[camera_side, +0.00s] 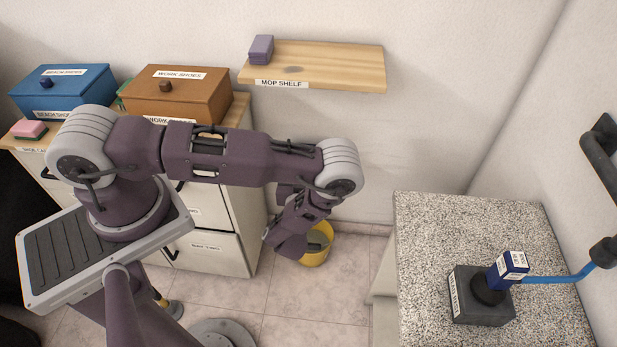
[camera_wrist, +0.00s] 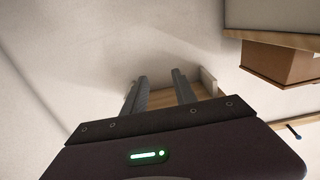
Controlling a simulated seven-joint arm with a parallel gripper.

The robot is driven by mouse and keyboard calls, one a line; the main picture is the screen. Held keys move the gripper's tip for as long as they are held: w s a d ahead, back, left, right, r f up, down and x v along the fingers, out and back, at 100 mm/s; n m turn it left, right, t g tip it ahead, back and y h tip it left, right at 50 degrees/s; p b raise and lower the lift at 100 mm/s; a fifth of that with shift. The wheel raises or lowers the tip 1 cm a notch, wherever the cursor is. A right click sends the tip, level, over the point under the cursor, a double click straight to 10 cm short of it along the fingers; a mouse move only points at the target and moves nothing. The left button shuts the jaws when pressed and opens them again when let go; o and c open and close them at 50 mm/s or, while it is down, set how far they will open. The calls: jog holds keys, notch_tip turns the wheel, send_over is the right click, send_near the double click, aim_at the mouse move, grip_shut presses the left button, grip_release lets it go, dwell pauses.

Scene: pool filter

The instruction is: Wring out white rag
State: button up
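I cannot make out a white rag in either view. A yellow bucket (camera_side: 316,258) stands on the tiled floor in the side view, partly hidden behind my arm's end. Something greyish shows inside it, too small to identify. My gripper's two dark fingers (camera_wrist: 160,86) stand apart in the wrist view, with nothing seen held between them. A wooden surface shows beyond and between the fingers. In the side view the fingertips cannot be made out, and my arm's end hangs in front of the bucket's left side.
A wooden mop shelf (camera_side: 335,66) on the wall carries a purple block (camera_side: 261,48). Blue (camera_side: 85,88) and brown (camera_side: 180,98) shoe boxes and a pink sponge (camera_side: 29,128) sit on the cabinet. A speckled counter (camera_side: 430,230) holds a dark block with a blue handle.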

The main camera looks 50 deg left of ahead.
notch_tip(320, 180, up, 10)
jog(key=shift+f, duration=0.1)
grip_shut()
jog(key=w+a+f+g+h, duration=0.1)
jog(key=f+g+h, duration=0.2)
jog(key=f, duration=0.2)
jog(key=w+a+f+g+h, duration=0.1)
jog(key=f+g+h, duration=0.1)
jog(key=f, duration=0.3)
jog(key=w+a+f+g+h, duration=0.1)
jog(key=w+f+g+h, duration=0.1)
jog(key=f, duration=0.3)
jog(key=shift+a+f+g+h, duration=0.15)
jog(key=shift+a+g+h, duration=0.25)
jog(key=shift+g+h, duration=0.4)
jog(key=shift+s+d+f, duration=0.15)
jog(key=shift+f, duration=0.45)
jog(key=shift+s+d+f, duration=0.1)
jog(key=shift+d+f, duration=0.05)
jog(key=shift+f, duration=0.45)
jog(key=shift+d+f, duration=0.1)
jog(key=shift+f, duration=0.35)
